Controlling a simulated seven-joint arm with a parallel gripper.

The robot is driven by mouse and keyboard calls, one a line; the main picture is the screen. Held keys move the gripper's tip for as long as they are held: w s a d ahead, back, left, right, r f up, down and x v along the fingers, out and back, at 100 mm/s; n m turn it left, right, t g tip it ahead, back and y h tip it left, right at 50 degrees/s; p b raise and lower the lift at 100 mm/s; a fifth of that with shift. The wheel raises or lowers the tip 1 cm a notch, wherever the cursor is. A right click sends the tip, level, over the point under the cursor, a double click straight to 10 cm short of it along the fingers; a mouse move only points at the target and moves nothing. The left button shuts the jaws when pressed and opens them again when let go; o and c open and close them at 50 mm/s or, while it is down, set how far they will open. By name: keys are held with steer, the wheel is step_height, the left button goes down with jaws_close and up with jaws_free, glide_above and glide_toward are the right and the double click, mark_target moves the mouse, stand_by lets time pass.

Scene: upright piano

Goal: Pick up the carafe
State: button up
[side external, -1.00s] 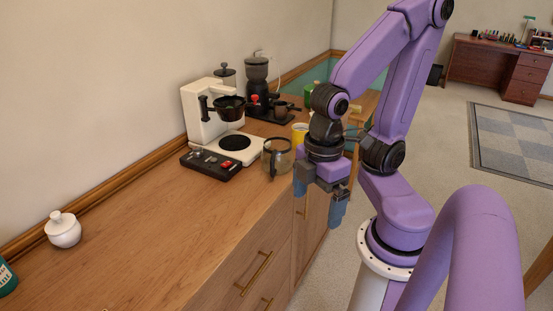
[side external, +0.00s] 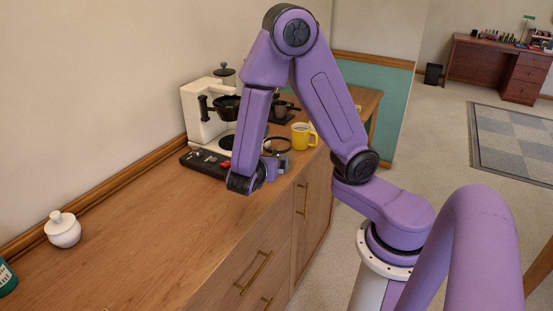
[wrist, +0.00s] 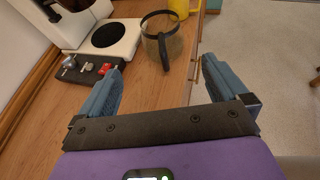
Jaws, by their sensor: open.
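The carafe (wrist: 162,34) is clear glass with a dark rim band and a dark handle. It stands on the wooden counter; in the wrist view its handle points toward my gripper. In the side view the carafe (side external: 277,146) is partly hidden behind my arm. My gripper (wrist: 162,80) is open and empty, its two blue-grey fingers spread to either side below the carafe. The carafe lies beyond the fingertips, roughly in line with the gap between them. In the side view my gripper (side external: 270,168) is mostly hidden by my wrist, close to the carafe.
A white coffee maker (side external: 203,118) with a dark hot plate (wrist: 108,35) stands left of the carafe. A black control panel with switches (wrist: 88,70) lies in front of it. A yellow mug (side external: 301,136) stands behind the carafe. The near counter (side external: 150,230) is mostly clear.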

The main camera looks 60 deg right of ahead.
glide_toward(275, 149)
steer(key=x, duration=0.5)
steer(key=shift+w+f, duration=0.1)
steer(key=shift+w, duration=0.05)
steer(key=x, duration=0.4)
steer(key=shift+d+r, duration=0.15)
steer(key=shift+r, duration=0.15)
steer(key=shift+w+d+f, duration=0.1)
steer(key=shift+d+f, duration=0.15)
steer(key=shift+d, duration=0.25)
steer(key=shift+c, duration=0.3)
steer(key=c, duration=1.3)
steer(key=shift+c, duration=0.2)
steer(key=shift+r, duration=0.2)
